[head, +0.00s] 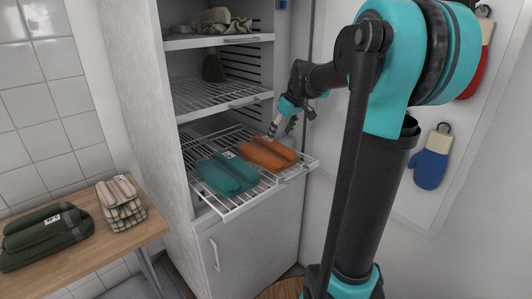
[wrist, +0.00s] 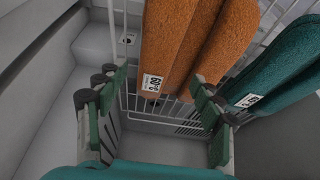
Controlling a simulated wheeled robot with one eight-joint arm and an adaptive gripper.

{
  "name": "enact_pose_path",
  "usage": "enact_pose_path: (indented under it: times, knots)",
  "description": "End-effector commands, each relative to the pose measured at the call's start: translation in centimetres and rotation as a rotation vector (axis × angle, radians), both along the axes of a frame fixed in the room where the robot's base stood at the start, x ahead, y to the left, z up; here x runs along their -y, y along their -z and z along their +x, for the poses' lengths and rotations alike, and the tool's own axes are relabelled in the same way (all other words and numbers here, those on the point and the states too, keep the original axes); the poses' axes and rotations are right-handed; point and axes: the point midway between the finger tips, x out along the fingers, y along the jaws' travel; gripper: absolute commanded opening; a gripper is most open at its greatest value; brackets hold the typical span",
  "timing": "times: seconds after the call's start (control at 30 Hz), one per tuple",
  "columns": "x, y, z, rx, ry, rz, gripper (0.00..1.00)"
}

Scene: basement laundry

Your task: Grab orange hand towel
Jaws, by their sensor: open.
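The orange hand towel (head: 267,153) lies folded on a pulled-out white wire rack (head: 235,213) of the tall cabinet. In the wrist view the orange towel (wrist: 182,50) shows a white tag and its near end is between and beyond my fingertips. I cannot tell whether a finger touches the towel.
A teal folded towel (head: 226,174) lies left of the orange one; it also shows in the wrist view (wrist: 275,75). Upper wire shelves (head: 215,95) stand above. A wooden table (head: 110,235) holds a dark green towel (head: 45,235) and a striped towel (head: 120,203). Mitts hang at right.

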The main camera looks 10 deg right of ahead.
Motion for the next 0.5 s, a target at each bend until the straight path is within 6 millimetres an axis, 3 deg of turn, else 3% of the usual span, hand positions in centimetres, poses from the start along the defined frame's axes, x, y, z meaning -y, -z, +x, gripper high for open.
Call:
enact_pose_path:
  times: [0.27,0.5]
  knots:
    - [-0.4,1.7,0.9,0.000,0.001,0.000,0.67]
    - [-1.1,4.6,2.5,0.001,0.000,0.001,0.67]
